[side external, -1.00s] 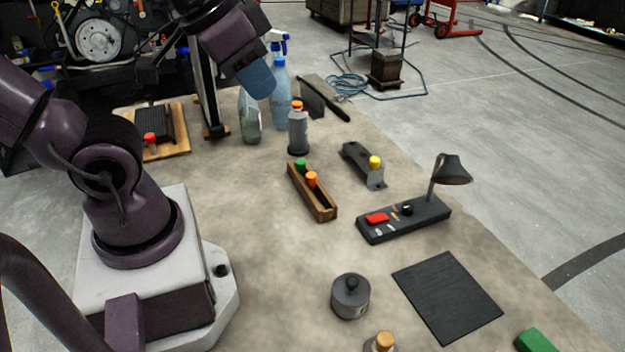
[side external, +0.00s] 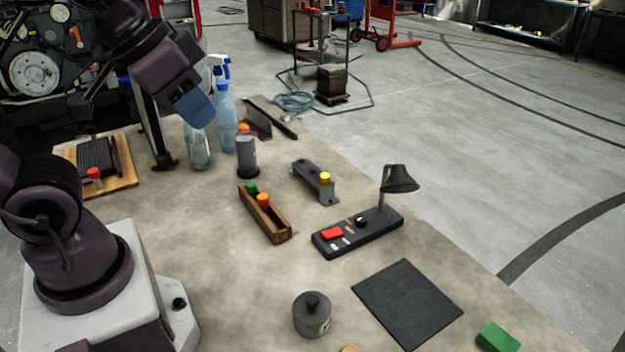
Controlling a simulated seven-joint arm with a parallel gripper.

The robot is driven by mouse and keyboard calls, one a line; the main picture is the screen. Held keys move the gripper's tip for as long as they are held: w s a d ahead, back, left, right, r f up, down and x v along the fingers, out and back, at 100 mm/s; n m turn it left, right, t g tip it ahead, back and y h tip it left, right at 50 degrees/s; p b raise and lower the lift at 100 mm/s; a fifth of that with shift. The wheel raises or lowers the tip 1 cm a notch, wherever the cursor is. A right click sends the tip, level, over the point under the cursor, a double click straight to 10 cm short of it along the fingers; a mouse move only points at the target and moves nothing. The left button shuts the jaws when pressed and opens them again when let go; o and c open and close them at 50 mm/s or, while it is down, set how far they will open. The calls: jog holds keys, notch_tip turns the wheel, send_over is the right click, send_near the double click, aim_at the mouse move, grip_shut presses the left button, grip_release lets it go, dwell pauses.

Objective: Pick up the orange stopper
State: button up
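An orange stopper (side external: 263,201) stands in a narrow wooden tray (side external: 279,234) in the middle of the table, beside a green stopper (side external: 252,188). Another orange top sits on a dark grey cylinder (side external: 246,160) behind the tray. My gripper (side external: 195,108) is at the upper left, raised, with a blue end pointing down and right. It is well apart from the stopper in the tray. Its fingers cannot be made out separately, and nothing held shows.
Spray and clear bottles (side external: 227,117) stand near my gripper. Open table lies left of the tray.

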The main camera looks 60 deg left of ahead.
jog(key=o, duration=0.8)
jog(key=n+g+y, duration=0.5)
jog(key=n, duration=1.3)
send_near(263, 196)
jog(key=shift+h, duration=0.3)
jog(key=x, duration=0.9)
jog(key=shift+a+f, duration=0.1)
jog(key=shift+a, duration=0.2)
